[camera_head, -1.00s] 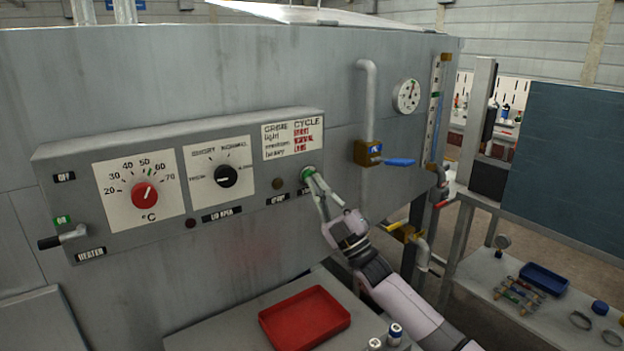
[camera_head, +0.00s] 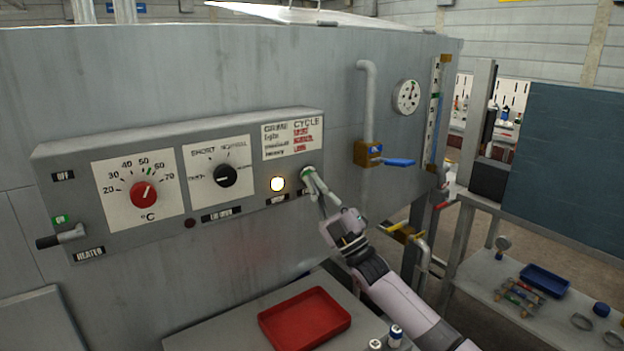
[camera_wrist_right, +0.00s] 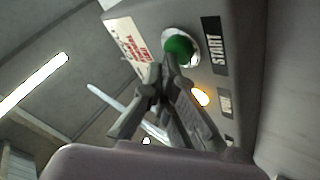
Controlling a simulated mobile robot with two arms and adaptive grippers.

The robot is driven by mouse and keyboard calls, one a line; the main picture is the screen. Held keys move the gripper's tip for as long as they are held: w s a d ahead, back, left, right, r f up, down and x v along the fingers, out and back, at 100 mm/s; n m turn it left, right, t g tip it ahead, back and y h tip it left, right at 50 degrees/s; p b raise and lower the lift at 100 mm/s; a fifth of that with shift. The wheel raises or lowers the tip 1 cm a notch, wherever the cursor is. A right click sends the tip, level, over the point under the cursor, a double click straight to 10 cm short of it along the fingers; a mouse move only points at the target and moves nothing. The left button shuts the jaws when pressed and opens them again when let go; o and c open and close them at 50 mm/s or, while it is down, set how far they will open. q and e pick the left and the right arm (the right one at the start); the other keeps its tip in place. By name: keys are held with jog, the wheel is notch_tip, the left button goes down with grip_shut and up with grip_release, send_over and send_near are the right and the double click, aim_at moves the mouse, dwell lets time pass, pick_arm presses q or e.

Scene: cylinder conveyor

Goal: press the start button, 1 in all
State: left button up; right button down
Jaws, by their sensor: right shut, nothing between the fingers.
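The start button is a green round button (camera_wrist_right: 179,49) in a pale ring on the grey control panel (camera_head: 120,143), beside a START label (camera_wrist_right: 213,46) in the right wrist view. In the head view my right gripper (camera_head: 309,176) is at the button and covers most of it. Its fingers are shut and empty, with the tips at or very near the green face; I cannot tell whether they touch. A round lamp (camera_head: 278,184) left of the button glows pale yellow, and it also shows in the wrist view (camera_wrist_right: 201,97). My left gripper is not in view.
The panel also carries a red temperature knob (camera_head: 144,195), a black knob (camera_head: 226,175) and a heater lever (camera_head: 62,238). A blue-handled valve (camera_head: 395,162) sits right of the gripper. A red tray (camera_head: 304,318) lies on the bench below.

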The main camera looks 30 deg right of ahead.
jog(key=shift+s, duration=0.15)
jog(key=shift+s+d+p, duration=0.1)
jog(key=shift+s+p, duration=0.4)
jog(key=shift+s, duration=0.25)
jog(key=s+p, duration=0.2)
jog(key=s, duration=0.3)
jog(key=shift+d, duration=0.15)
